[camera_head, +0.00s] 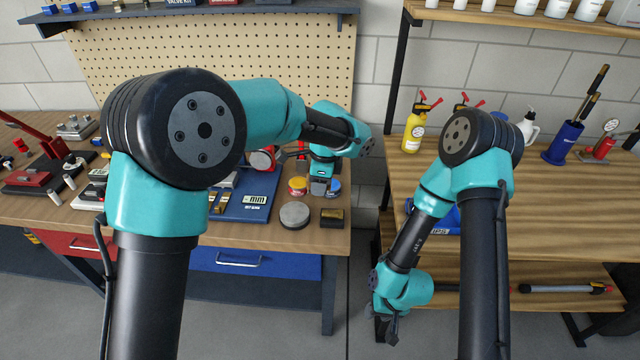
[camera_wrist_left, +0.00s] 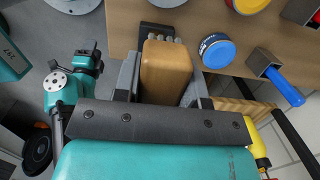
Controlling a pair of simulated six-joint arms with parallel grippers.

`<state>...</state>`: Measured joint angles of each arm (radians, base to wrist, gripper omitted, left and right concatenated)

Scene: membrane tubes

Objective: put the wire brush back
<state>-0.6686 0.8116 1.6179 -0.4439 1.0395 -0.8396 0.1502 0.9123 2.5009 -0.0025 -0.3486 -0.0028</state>
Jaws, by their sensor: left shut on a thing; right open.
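My left gripper (camera_wrist_left: 160,85) is shut on a tan wooden block-shaped piece, which I take to be the wire brush (camera_wrist_left: 166,68). In the left wrist view it sits between the two jaws, with a row of short pale tips at its far end. In the head view my left gripper (camera_head: 320,186) is over the right end of the left bench, and the brush cannot be made out there. A small dark block with a brownish top (camera_head: 332,217) lies near the bench's front right corner. My right gripper (camera_head: 388,328) is open and low, in front of the right bench.
A grey disc (camera_head: 294,215), a yellow tin with a red lid (camera_head: 297,187) and a blue tin (camera_wrist_left: 217,50) stand close by on the left bench (camera_head: 220,220). A gap separates it from the right bench (camera_head: 560,220), which holds a yellow bottle (camera_head: 413,134).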

